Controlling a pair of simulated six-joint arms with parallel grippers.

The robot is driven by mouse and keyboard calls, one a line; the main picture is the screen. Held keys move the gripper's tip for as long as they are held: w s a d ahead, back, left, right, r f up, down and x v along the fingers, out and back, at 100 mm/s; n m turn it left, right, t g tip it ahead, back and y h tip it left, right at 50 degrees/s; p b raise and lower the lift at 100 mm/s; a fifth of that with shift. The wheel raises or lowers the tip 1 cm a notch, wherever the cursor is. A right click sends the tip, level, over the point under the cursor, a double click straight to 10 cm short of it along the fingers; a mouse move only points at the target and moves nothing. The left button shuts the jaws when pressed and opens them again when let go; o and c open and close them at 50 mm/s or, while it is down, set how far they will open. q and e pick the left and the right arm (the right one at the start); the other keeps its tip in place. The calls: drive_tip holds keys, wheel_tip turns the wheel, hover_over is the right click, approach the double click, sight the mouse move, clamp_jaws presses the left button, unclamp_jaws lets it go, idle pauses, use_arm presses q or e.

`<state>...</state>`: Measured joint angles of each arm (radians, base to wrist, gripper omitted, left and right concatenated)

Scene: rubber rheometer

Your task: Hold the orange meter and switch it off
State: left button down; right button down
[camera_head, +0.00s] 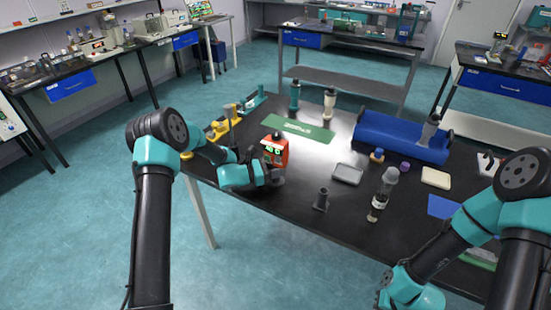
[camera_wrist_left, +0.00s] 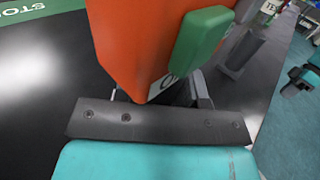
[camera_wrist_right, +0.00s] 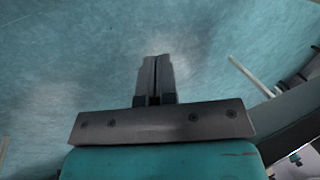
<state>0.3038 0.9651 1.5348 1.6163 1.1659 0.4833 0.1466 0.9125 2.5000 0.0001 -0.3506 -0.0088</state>
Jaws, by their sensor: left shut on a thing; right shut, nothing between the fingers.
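The orange meter (camera_head: 275,151) stands near the left front part of the black table, with a lit display showing green marks. In the left wrist view the orange meter (camera_wrist_left: 140,45) fills the upper middle, with a green block-like part (camera_wrist_left: 200,45) on its side. My left gripper (camera_head: 268,176) is shut on the meter near its lower part; its fingertips are mostly hidden by the meter. My right gripper (camera_wrist_right: 157,75) is shut and empty, with only floor behind it. In the head view the right gripper is low at the right, in front of the table.
Yellow pieces (camera_head: 218,130) stand at the left edge.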

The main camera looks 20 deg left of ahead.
sight(268, 158)
drive_tip(key=w+a+r+n+t, duration=0.25)
drive_tip(key=w+a+n, duration=0.2)
drive_tip(key=a, duration=0.45)
drive_tip(key=w+a+r+n+t, duration=0.25)
drive_tip(key=a+n, duration=0.25)
drive_tip(key=a, duration=0.3)
drive_tip(key=w+a+r+n+t, duration=0.1)
drive_tip(key=w+a+r+n, duration=0.35)
drive_tip(key=a, duration=0.45)
drive_tip(key=w+a+r+n+t+y, duration=0.2)
drive_tip(key=a+r, duration=0.5)
drive_tip(key=a, duration=0.4)
drive_tip(key=w+a+r+n+t+y, duration=0.2)
drive_tip(key=w+a+r+t, duration=0.3)
drive_tip(key=a+r, duration=0.3)
drive_tip(key=a+y, duration=0.1)
drive_tip(key=a, duration=0.2)
drive_tip(key=shift+y, duration=0.3)
drive_tip(key=shift+w+d, duration=0.1)
drive_tip(key=shift+w, duration=0.1)
drive_tip(key=w+d, duration=0.2)
drive_tip(key=w, duration=0.6)
drive_tip(key=shift+w, duration=0.2)
drive_tip(key=shift+w, duration=0.1)
drive_tip(key=shift+w, duration=0.3)
